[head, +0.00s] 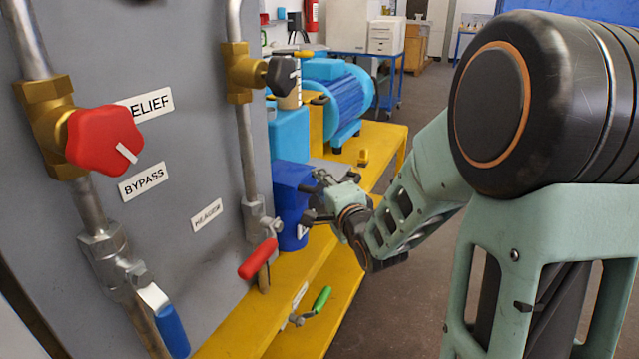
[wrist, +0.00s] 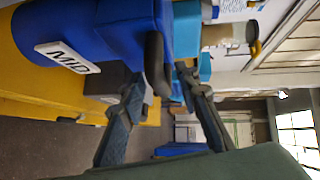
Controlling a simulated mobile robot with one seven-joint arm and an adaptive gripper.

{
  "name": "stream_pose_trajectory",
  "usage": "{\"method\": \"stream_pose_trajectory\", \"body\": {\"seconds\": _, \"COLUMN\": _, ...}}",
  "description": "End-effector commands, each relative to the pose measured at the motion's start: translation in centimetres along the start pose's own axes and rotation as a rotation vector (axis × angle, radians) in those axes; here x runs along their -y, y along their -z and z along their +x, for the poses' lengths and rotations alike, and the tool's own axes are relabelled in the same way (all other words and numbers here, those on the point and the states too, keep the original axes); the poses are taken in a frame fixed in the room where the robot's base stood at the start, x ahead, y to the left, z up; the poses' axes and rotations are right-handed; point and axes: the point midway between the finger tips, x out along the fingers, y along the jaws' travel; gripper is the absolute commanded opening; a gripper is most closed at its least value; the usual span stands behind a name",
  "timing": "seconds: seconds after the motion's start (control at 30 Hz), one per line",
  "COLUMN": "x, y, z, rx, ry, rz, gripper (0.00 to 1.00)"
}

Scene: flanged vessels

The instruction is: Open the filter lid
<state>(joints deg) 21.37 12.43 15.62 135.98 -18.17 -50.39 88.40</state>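A dark blue vessel (head: 289,188) stands on the yellow bench, just past the grey panel. It also shows in the wrist view (wrist: 100,25), turned on its side, with a white label reading MID. A black bar-like handle (wrist: 156,62) sticks out from its edge. My gripper (head: 313,202) is at the vessel's right side. In the wrist view my gripper (wrist: 159,80) has its fingers apart, with the handle showing between the fingertips. I cannot tell whether either finger touches it. No filter label is readable, so I cannot tell which lid is the filter's.
The grey panel (head: 215,170) at left carries a red knob (head: 104,139), a black knob (head: 282,75), and red (head: 258,258) and blue (head: 172,331) levers. A green lever (head: 321,299) sits low. A light blue vessel (head: 290,130) and blue motor (head: 340,92) stand behind. Floor right of the bench is clear.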

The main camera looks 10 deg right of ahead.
Motion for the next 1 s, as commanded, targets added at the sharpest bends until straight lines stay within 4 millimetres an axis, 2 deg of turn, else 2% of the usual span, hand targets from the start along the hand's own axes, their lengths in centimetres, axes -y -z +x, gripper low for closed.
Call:
{"method": "stream_pose_trajectory", "body": {"seconds": 0.17, "x": 0.01, "y": 0.01, "z": 0.0, "rx": 0.0, "ry": 0.0, "rz": 0.0, "gripper": 0.3}}
{"method": "stream_pose_trajectory", "body": {"seconds": 0.47, "x": 0.01, "y": 0.0, "z": 0.01, "rx": 0.0, "ry": 0.0, "rz": 0.0, "gripper": 0.0}}
{"method": "stream_pose_trajectory", "body": {"seconds": 0.83, "x": 0.08, "y": -0.01, "z": 0.01, "rx": 0.0, "ry": -0.001, "rz": -0.001, "gripper": 0.0}}
{"method": "stream_pose_trajectory", "body": {"seconds": 1.0, "x": 0.84, "y": -0.05, "z": 0.04, "rx": 0.001, "ry": -0.016, "rz": -0.019, "gripper": 0.0}}
